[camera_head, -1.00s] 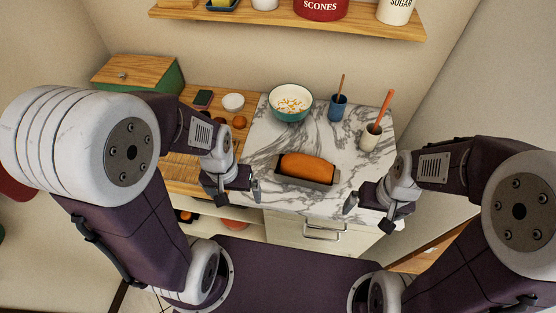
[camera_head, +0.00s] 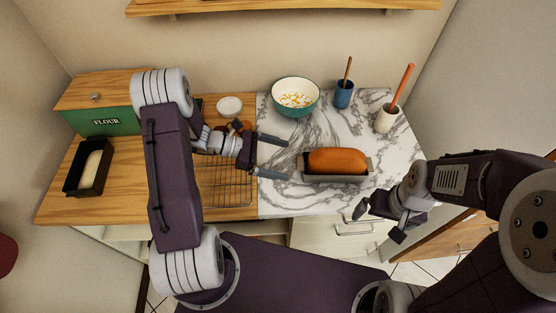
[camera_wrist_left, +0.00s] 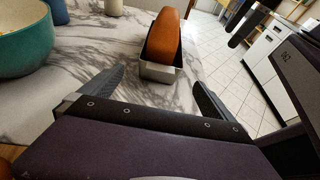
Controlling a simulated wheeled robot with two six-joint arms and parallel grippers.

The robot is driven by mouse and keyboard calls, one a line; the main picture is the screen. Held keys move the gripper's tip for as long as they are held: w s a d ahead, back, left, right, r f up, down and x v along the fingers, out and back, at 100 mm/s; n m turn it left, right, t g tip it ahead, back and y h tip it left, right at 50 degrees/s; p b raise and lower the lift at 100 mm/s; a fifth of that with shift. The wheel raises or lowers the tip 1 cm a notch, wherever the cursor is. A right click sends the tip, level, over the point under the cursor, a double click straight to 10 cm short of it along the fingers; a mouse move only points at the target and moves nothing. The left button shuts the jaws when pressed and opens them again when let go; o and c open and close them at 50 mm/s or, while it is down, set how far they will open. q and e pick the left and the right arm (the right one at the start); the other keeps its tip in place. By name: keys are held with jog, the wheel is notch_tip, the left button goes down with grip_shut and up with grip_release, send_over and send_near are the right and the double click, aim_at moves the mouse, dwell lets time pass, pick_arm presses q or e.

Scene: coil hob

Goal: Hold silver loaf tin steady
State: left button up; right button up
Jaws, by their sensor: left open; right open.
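The silver loaf tin (camera_head: 336,178) stands on the marble counter with a browned loaf (camera_head: 337,160) in it. My left gripper (camera_head: 281,157) is open and empty just left of the tin, its two fingers pointing at the tin's end and apart from it. In the left wrist view the tin (camera_wrist_left: 157,72) with the loaf (camera_wrist_left: 164,38) is ahead, between and beyond the open fingers (camera_wrist_left: 157,88). My right gripper (camera_head: 378,222) is open and empty, in front of the counter's edge, to the lower right of the tin.
A teal bowl (camera_head: 295,98) stands behind the tin, also in the left wrist view (camera_wrist_left: 22,38). A blue pot (camera_head: 343,97) and a cream pot (camera_head: 386,119) hold utensils. A wire rack (camera_head: 226,185) lies below my left arm. A dark tin (camera_head: 88,168) is far left.

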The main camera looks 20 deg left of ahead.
aim_at(301, 164)
pick_arm(q)
jog(key=shift+d, duration=0.3)
jog(key=p+x, duration=0.1)
jog(key=x, duration=0.7)
jog(key=shift+w+d+f, duration=0.15)
jog(key=shift+d+f, duration=0.05)
jog(key=shift+d, duration=0.05)
jog(key=shift+a, duration=0.1)
jog(key=c, duration=1.5)
